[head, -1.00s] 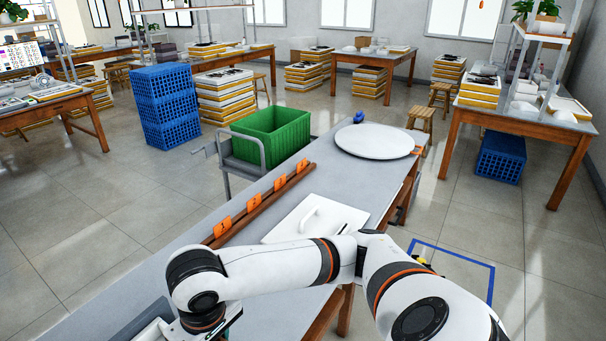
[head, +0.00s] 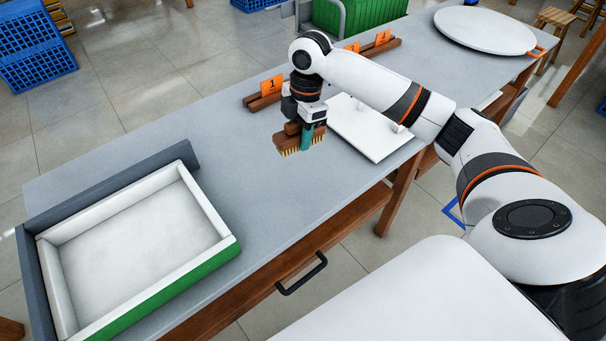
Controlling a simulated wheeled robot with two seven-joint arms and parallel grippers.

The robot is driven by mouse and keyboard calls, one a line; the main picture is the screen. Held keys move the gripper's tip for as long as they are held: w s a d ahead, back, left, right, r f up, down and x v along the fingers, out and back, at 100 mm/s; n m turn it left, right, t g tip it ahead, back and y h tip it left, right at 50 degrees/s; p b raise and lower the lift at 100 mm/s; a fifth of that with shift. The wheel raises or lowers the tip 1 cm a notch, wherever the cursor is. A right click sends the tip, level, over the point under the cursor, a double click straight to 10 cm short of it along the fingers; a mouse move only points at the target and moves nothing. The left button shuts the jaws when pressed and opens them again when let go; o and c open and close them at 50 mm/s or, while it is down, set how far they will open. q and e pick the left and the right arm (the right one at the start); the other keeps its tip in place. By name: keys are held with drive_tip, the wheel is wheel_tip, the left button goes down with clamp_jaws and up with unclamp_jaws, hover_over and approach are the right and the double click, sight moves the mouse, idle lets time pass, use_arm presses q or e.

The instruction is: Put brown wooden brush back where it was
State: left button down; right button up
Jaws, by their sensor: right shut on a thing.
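The brown wooden brush (head: 289,145) with pale yellow bristles is in my right gripper (head: 306,136), bristles facing down. The gripper points down and is shut on the brush. The brush is at or just above the grey tabletop (head: 215,140), left of the white board (head: 362,128); I cannot tell whether the bristles touch the table. My left gripper is not in view.
A white tray with a green front side (head: 172,285) sits at the table's left end. A wooden rail with orange number cards (head: 271,85) runs along the far edge behind my gripper. A round white disc (head: 485,28) lies at the far right. Table between tray and brush is clear.

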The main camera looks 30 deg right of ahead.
drive_tip(key=shift+w+d+f+n, duration=0.4)
drive_tip(key=shift+d+f+n, duration=0.2)
drive_tip(key=shift+f+n, duration=0.1)
hover_over(302, 172)
drive_tip(key=f, duration=0.5)
drive_tip(key=shift+w+d+f+b, duration=0.1)
drive_tip(key=shift+w+d+b, duration=0.05)
drive_tip(key=shift+d+b, duration=0.15)
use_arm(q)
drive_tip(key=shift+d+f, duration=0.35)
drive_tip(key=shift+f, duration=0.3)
use_arm(e)
drive_tip(key=shift+f, duration=2.25)
drive_tip(key=shift+a, duration=0.1)
drive_tip(key=o, duration=1)
drive_tip(key=shift+f, duration=0.1)
drive_tip(key=shift+c, duration=0.2)
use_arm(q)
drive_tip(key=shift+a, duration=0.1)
use_arm(e)
drive_tip(key=r, duration=0.4)
drive_tip(key=d+r, duration=0.1)
drive_tip(key=r, duration=0.7)
drive_tip(key=shift+d+r, duration=0.1)
drive_tip(key=shift+d, duration=0.15)
